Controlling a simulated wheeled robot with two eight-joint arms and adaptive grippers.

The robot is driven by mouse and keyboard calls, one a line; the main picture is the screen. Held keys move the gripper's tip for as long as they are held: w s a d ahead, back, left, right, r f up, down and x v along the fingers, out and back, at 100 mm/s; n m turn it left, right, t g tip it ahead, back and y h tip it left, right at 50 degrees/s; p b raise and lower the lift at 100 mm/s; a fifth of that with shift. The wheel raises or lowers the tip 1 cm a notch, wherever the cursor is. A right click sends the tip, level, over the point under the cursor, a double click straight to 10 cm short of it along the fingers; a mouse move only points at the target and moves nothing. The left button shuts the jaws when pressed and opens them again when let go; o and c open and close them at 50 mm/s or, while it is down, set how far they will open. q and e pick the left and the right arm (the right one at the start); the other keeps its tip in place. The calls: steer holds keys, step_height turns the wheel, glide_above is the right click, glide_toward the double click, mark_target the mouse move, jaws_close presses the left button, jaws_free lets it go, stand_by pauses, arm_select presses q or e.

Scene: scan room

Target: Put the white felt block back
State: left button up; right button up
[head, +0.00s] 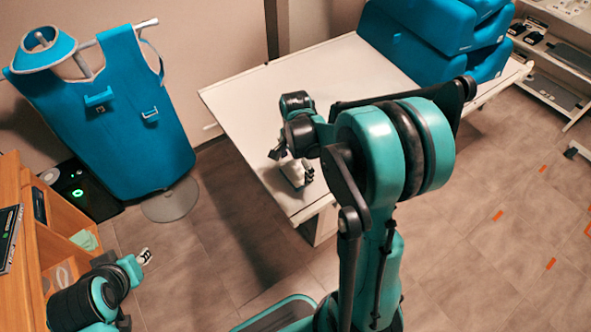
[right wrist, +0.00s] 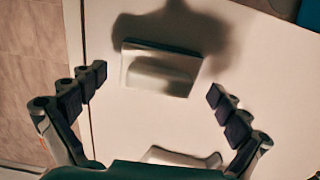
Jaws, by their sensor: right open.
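My right gripper (head: 290,166) is over the near left part of the white table, fingers downward. In the right wrist view its two fingers (right wrist: 158,98) are wide apart and open. A white block (right wrist: 160,70) lies on the table ahead of the fingertips, between their lines, with nothing touching it. A second pale piece (right wrist: 182,158) shows lower, partly hidden by my gripper's palm. I cannot tell by material which is the felt block. In the head view a white piece (head: 296,174) shows beside the right fingers. My left gripper (head: 145,257) is small, near the wooden shelf; its jaw state is unclear.
The white table (head: 330,75) is mostly bare. Blue cushions (head: 430,35) are stacked at its far right. A blue apron (head: 110,110) hangs on a stand at left. A wooden cabinet (head: 60,245) stands near my left arm. Metal shelves (head: 555,65) are at far right.

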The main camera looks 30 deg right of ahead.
mark_target(296, 168)
step_height(296, 168, up, 9)
steer(key=p, duration=0.2)
steer(key=shift+p, duration=0.3)
steer(key=shift+s+a+r, duration=0.1)
steer(key=shift+r, duration=0.55)
steer(key=s+a+r+n+t, duration=0.2)
steer(key=s+a+n, duration=0.3)
steer(key=n, duration=0.3)
steer(key=s+a+r+n+t, duration=0.2)
steer(key=s+a+n+t, duration=0.3)
steer(key=n, duration=0.4)
steer(key=shift+s+a+r, duration=0.2)
steer(key=shift+s+r, duration=0.05)
steer(key=shift+s, duration=0.2)
